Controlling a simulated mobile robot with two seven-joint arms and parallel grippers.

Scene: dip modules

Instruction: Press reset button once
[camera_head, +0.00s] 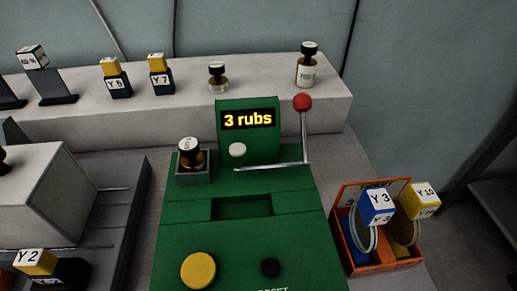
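The reset button is a small black round button (270,267) on the front right of the green machine (235,234). The word RESET shows just below it, cut by the picture's bottom edge. A larger yellow round button (198,270) sits to its left. The display (248,119) on the machine reads "3 rubs". Neither of my grippers is in view, and nothing touches or covers the reset button.
A lever with a red knob (303,102) stands at the machine's right. A bottle (190,151) sits in a holder at its left. An orange box (383,268) with labelled pieces stands right. A light shelf (264,92) behind holds several bottles and blocks.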

